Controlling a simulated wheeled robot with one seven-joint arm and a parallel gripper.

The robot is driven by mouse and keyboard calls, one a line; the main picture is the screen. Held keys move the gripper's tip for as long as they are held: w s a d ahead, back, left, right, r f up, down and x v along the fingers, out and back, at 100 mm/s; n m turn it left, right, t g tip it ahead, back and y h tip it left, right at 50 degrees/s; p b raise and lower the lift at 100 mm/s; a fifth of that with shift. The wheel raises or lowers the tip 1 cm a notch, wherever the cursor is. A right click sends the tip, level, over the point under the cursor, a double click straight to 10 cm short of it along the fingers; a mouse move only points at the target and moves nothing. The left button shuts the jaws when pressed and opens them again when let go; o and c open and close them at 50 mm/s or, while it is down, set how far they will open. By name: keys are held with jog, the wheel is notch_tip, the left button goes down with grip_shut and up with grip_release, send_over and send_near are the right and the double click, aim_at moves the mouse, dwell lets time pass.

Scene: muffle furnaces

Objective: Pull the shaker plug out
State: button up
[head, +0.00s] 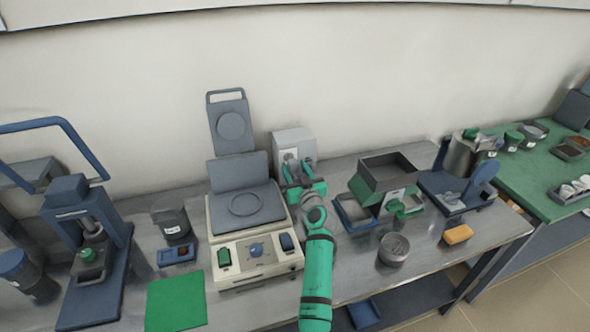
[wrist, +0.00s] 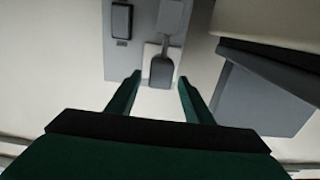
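A dark grey plug (wrist: 161,72) sits against a white socket plate on a light grey box (head: 293,141) at the back of the bench. The box face also shows in the wrist view (wrist: 118,62). My gripper (head: 298,164) is in front of this box, its fingers pointing at it. In the wrist view my gripper (wrist: 160,82) is open, with one fingertip on each side of the plug and gaps between. I cannot tell how deep the fingers reach. In the head view the gripper hides most of the plug.
A cream machine (head: 255,267) with a grey top and knobs stands just left of my arm. A round tin (head: 393,250) and an orange block (head: 457,234) lie near the front edge.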

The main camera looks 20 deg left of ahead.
jog(key=v, duration=1.1)
jog(key=shift+w, duration=0.1)
